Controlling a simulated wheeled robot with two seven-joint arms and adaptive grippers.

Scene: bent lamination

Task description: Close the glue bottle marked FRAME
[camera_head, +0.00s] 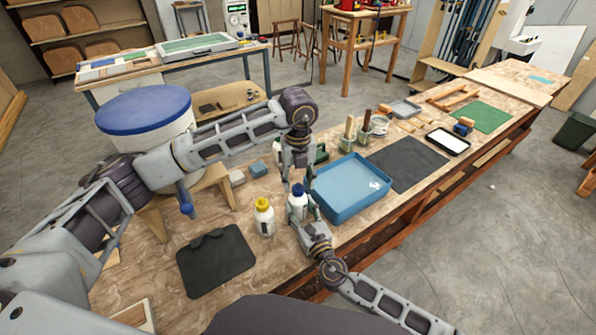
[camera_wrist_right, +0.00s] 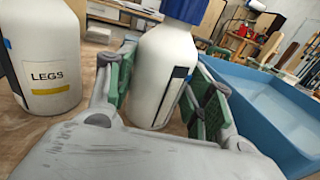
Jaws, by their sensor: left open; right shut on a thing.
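A white glue bottle with a blue top (camera_head: 297,202) stands upright on the bench, left of the blue tray. In the right wrist view the bottle (camera_wrist_right: 160,78) is between the green pads of my right gripper (camera_wrist_right: 165,100), which is shut on its body. Its label is turned edge-on and I cannot read it; its top is cut off. My left gripper (camera_head: 298,178) is open just above the blue top; I cannot tell whether they touch. A second white bottle with a yellow top (camera_head: 264,217) stands to the left; its label (camera_wrist_right: 48,78) reads LEGS.
The blue tray (camera_head: 345,205) is close on the right of the held bottle. A dark mat (camera_head: 215,262) lies at the near left. A white bucket with a blue lid (camera_head: 145,110) stands behind my left arm. Brushes in pots (camera_head: 366,125) are beyond the tray.

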